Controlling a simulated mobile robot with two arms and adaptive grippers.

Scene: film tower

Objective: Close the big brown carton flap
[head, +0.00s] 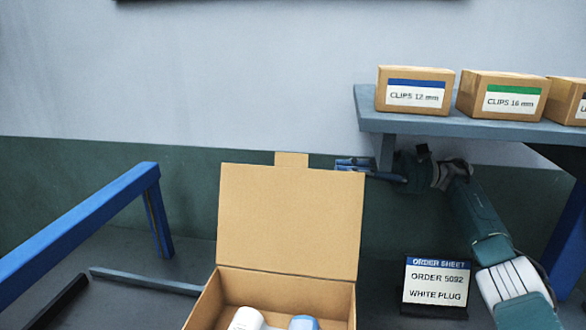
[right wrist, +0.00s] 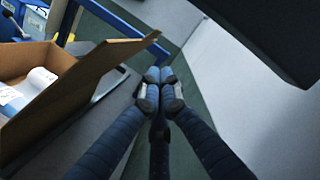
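The big brown carton (head: 205,306) stands open at the bottom of the head view. Its flap (head: 290,220) stands upright at the back, with a small tab on its top edge. My right gripper (head: 342,164) is at the flap's upper right corner, on its far side. In the right wrist view the flap (right wrist: 75,90) slants to the left of my right gripper (right wrist: 160,76), whose fingers are together with nothing seen between them. I cannot tell if they touch the flap. My left gripper is not in view.
A white item (head: 247,319) and a blue-topped item (head: 303,323) lie in the carton. A shelf (head: 440,125) with small labelled boxes is above my right arm. An order sheet sign (head: 436,282) stands to the carton's right. A blue rail (head: 80,230) is at left.

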